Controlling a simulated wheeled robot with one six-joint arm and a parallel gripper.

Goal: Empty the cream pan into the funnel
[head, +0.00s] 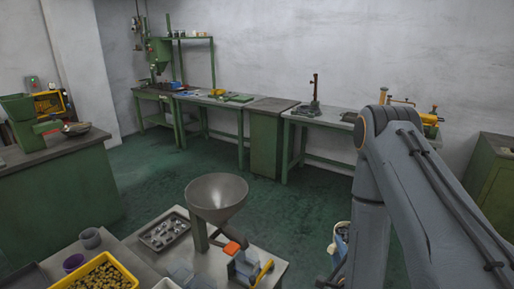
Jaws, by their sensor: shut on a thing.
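The grey metal funnel (217,194) stands wide mouth up on a post at the front middle bench. Its bowl looks empty from here. A small cream-rimmed vessel with blue in it (341,238) shows low in the picture, partly hidden behind my arm. I cannot tell whether it is the cream pan, or whether it is held or standing. My arm comes in from the right and bends down past the bottom edge. My gripper cannot be made out.
Left of the funnel are a tray of metal parts (163,231), a grey cup (90,238), a purple cup (73,263) and a yellow crate of brass-coloured pieces (72,285). An orange-topped device (232,248) stands right of the funnel post. Green floor is clear behind.

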